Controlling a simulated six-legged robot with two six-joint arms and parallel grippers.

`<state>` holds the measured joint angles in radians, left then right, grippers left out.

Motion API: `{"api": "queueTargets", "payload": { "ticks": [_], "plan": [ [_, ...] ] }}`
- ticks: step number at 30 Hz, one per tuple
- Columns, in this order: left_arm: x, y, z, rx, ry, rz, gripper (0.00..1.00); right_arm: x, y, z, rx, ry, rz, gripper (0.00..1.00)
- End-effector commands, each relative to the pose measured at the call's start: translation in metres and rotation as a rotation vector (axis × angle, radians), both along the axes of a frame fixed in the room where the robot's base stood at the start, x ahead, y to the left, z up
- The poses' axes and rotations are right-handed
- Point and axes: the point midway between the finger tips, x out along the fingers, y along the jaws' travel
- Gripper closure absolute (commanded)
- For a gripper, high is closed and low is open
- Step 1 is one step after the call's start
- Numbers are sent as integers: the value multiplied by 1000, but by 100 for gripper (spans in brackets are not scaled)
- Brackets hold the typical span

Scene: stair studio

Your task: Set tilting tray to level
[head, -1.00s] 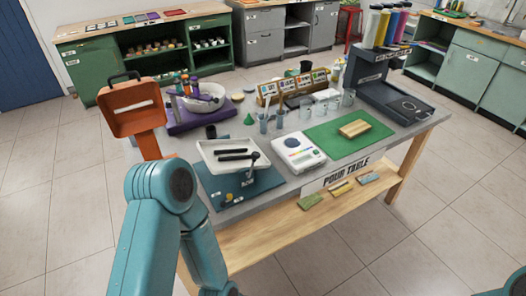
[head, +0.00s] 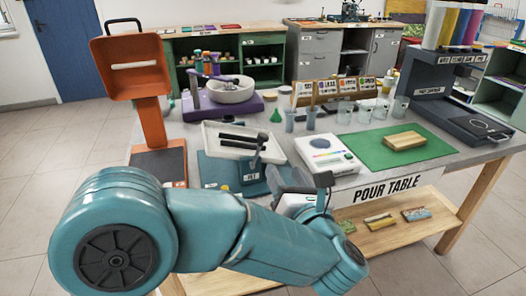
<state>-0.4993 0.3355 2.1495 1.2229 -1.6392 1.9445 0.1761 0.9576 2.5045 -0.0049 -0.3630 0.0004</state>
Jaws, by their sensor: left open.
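The tilting tray (head: 274,153) is a shallow white tray on a teal base (head: 215,172), at the left front of the pour table. Two black bars lie across it, and a dark lever stands at its right side. The tray looks lower toward the right, but its exact tilt is hard to tell. My left gripper (head: 298,182) is open and empty, just right of the teal base and in front of the white scale. My forearm hides the table's front left edge. My right gripper is out of view.
An orange scoop-like stand (head: 132,68) rises left of the tray. A purple-based mortar (head: 232,92) stands behind it. A white scale (head: 328,154), a green mat (head: 371,156) and several clear beakers lie to the right. A dark dispenser (head: 440,85) stands at the back right.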

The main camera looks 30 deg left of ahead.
Motion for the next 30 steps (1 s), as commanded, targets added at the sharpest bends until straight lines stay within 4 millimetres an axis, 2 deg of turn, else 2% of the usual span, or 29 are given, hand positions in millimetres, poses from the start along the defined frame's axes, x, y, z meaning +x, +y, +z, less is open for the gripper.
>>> {"api": "queueTargets", "payload": {
  "ticks": [5, 12, 18, 24, 30],
  "plan": [
    [17, 30, 3, -2, 0, 8, 46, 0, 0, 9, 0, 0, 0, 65],
    [52, 77, 2, 1, 3, 7, 46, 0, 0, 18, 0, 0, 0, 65],
    [78, 108, 2, 1, 4, 5, 46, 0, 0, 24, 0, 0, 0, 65],
    [94, 121, 1, 1, 4, 1, 46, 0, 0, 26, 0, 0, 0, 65],
    [98, 123, 0, 2, 4, -1, 46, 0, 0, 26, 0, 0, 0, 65]
  ]
}}
